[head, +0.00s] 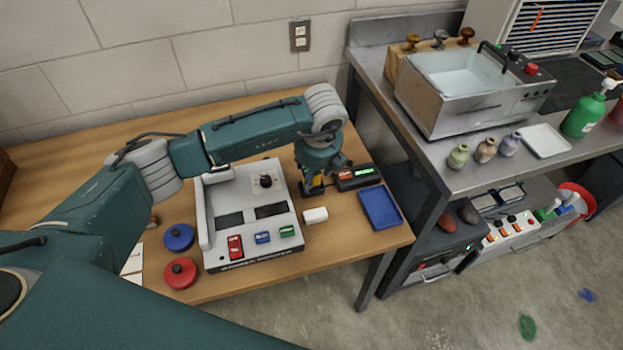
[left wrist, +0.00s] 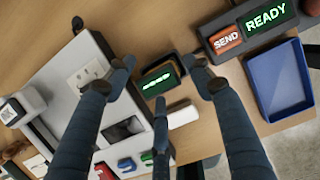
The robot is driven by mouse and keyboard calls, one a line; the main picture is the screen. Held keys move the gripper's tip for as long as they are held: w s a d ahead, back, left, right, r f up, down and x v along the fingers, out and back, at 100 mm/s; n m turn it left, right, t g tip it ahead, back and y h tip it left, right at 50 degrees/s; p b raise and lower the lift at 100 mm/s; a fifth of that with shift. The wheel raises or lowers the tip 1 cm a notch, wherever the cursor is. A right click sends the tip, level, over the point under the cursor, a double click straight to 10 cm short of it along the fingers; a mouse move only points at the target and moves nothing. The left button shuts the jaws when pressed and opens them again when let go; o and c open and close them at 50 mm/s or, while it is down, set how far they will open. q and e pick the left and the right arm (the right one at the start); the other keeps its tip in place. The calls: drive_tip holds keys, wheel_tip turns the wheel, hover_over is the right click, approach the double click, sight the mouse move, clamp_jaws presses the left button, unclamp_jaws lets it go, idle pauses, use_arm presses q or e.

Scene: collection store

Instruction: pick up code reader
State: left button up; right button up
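The code reader, which I take to be the small dark and yellow device with a lit green display (left wrist: 162,82), stands on the wooden table. In the head view its yellow part (head: 308,188) shows below my left gripper (head: 316,180), which hides most of it. In the left wrist view my left gripper (left wrist: 162,78) has its fingers spread, with the device between them. The fingertips are close to its sides; whether they touch cannot be told. My right gripper is in neither view.
A grey-white console (head: 222,200) stands left of the device. A SEND/READY box (head: 358,176) is close on the right, with a blue tray (head: 380,208) in front of it. A white block (head: 315,215) lies nearby. Blue (head: 179,237) and red (head: 181,272) round lidded things sit at left.

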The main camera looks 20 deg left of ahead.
use_arm(q)
drive_tip(key=c, duration=1)
